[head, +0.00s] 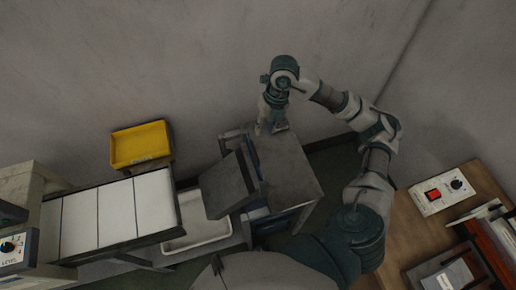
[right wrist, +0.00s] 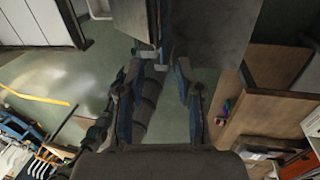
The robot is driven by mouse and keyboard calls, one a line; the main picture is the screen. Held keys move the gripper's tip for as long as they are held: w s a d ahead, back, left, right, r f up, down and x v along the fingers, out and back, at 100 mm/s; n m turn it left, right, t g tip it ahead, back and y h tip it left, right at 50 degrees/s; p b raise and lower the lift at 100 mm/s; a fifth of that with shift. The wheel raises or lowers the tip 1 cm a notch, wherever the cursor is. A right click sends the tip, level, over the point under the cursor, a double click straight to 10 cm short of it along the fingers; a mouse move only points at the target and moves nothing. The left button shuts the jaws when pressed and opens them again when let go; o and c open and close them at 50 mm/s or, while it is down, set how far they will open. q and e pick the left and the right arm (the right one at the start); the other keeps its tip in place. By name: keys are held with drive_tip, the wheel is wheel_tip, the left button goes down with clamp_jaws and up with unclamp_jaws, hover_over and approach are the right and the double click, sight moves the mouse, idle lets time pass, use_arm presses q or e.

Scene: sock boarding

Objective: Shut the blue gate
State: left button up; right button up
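The gate appears as a dark grey panel (head: 231,184) with a blue edge, standing tilted out at the left side of a grey-topped cabinet (head: 290,170). In the right wrist view the panel (right wrist: 130,17) and its blue edge (right wrist: 166,30) are at the top centre. My right gripper (head: 268,128) is over the far end of the cabinet, close to the panel's far end. In the right wrist view its two fingers (right wrist: 163,62) are apart, with the blue edge just beyond their tips. I cannot tell whether they touch it. My left gripper is not in view.
A white-slatted conveyor (head: 115,215) ends at the left, with a white tray (head: 208,230) between it and the cabinet. A yellow bin (head: 140,146) stands behind.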

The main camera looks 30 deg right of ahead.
sight(255, 152)
drive_tip(key=x, duration=0.7)
drive_tip(key=a+x, duration=0.1)
drive_tip(key=x, duration=0.2)
drive_tip(key=shift+a+f, duration=0.15)
drive_tip(key=shift+f, duration=0.6)
drive_tip(key=shift+d+f, duration=0.15)
drive_tip(key=shift+d, duration=0.35)
drive_tip(key=c, duration=0.3)
clamp_jaws()
drive_tip(key=shift+a, duration=0.45)
drive_tip(key=shift+f, duration=0.2)
wheel_tip(255, 152, down, 6)
drive_tip(key=b, duration=0.4)
drive_tip(key=shift+d+r, duration=0.15)
drive_tip(key=shift+r, duration=0.1)
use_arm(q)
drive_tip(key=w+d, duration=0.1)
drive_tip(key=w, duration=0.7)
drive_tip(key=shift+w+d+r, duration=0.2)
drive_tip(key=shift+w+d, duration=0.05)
use_arm(e)
drive_tip(key=shift+s, duration=0.1)
